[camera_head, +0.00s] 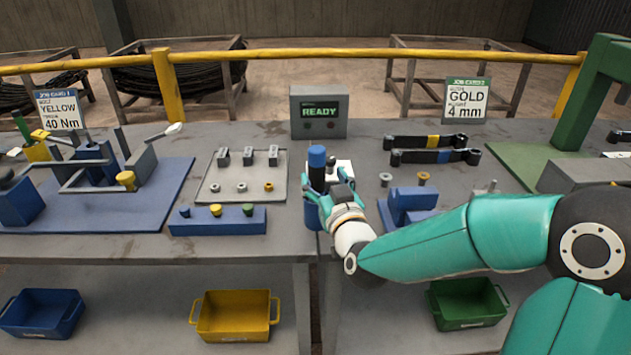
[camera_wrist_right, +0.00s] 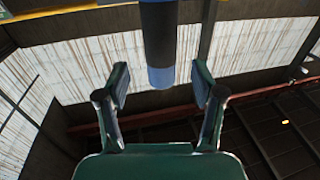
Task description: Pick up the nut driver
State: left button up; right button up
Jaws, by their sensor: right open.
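The nut driver (camera_head: 317,170) stands upright, with a black handle and a blue top end, in a blue holder (camera_head: 312,216) at the middle of the bench. My right gripper (camera_head: 330,186) is beside it, its teal fingers open around or just short of the handle; the head view does not settle which. In the right wrist view the driver (camera_wrist_right: 160,45) hangs from the top edge, between the two spread fingers of the gripper (camera_wrist_right: 160,88), with visible gaps on both sides. Its lower shaft is hidden. My left gripper is not in view.
A READY display box (camera_head: 319,112) stands behind the driver. A blue block with knobs (camera_head: 217,222) and a grey plate (camera_head: 210,190) lie to the left. Blue blocks (camera_head: 412,200) and black wrenches (camera_head: 430,157) lie to the right. Coloured bins (camera_head: 235,315) sit below.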

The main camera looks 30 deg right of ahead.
aim_at(319, 169)
jog(key=shift+w+d+r, duration=0.1)
jog(key=shift+w+d, duration=0.05)
jog(key=shift+w, duration=0.4)
jog(key=p+x, duration=0.1)
jog(key=x, duration=0.3)
jog(key=shift+w+p, duration=0.15)
jog(key=shift+p, duration=0.2)
jog(key=shift+c, duration=0.2)
grip_shut()
jog(key=shift+r, duration=0.1)
